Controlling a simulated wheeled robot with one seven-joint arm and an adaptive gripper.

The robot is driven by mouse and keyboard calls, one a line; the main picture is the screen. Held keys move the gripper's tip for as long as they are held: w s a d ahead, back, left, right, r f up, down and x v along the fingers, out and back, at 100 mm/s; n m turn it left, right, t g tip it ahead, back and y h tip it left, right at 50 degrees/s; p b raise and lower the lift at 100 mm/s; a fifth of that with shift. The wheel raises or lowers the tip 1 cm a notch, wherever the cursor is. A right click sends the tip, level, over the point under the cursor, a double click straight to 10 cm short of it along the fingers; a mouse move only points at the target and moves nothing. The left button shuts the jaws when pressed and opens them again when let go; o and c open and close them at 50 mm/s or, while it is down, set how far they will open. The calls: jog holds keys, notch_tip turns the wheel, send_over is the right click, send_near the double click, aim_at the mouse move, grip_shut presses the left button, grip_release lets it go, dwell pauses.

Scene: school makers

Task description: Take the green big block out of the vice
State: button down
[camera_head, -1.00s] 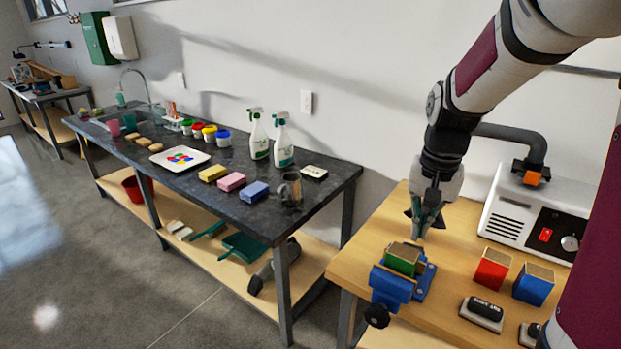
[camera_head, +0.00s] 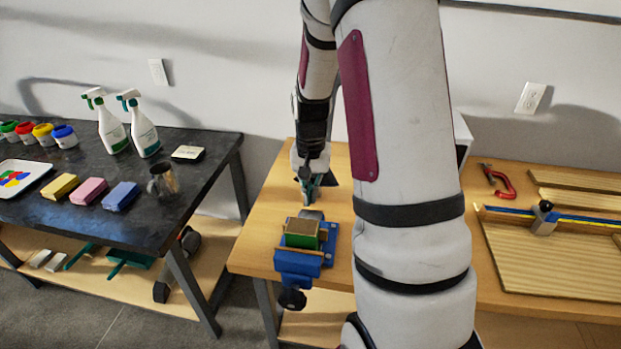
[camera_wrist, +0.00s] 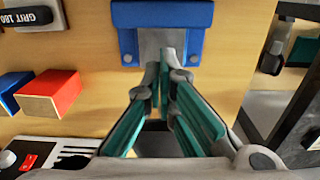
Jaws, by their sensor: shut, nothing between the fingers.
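The green big block (camera_head: 301,241) sits in the blue vice (camera_head: 298,262) near the front left corner of the wooden bench. Its top is brownish and its green side faces front. My gripper (camera_head: 307,201) is above the bench just behind the vice, apart from the block, with its fingers pointing down. In the wrist view my teal gripper fingers (camera_wrist: 164,78) come together at the tips, shut and empty. The vice's blue base (camera_wrist: 128,42) shows at the top of that view. The green block cannot be made out there.
In the wrist view a red block (camera_wrist: 55,92) and a blue block (camera_wrist: 12,88) stand left of my fingers. A dark table (camera_head: 140,225) with spray bottles (camera_head: 113,128) and sponges stands to the left. My arm hides the bench's middle.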

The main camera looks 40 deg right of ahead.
aim_at(306, 220)
notch_tip(306, 220, down, 2)
jog(key=shift+s+f, duration=0.1)
jog(key=shift+s+a+p, duration=0.45)
jog(key=shift+s+a, duration=0.55)
jog(key=shift+a, duration=0.25)
jog(key=shift+s+a, duration=0.2)
jog(key=shift+a, duration=0.15)
jog(key=shift+s+a+p, duration=0.45)
jog(key=shift+s+a, duration=0.25)
jog(key=shift+a, duration=0.2)
jog(key=shift+f, duration=0.1)
jog(key=shift+s, duration=0.1)
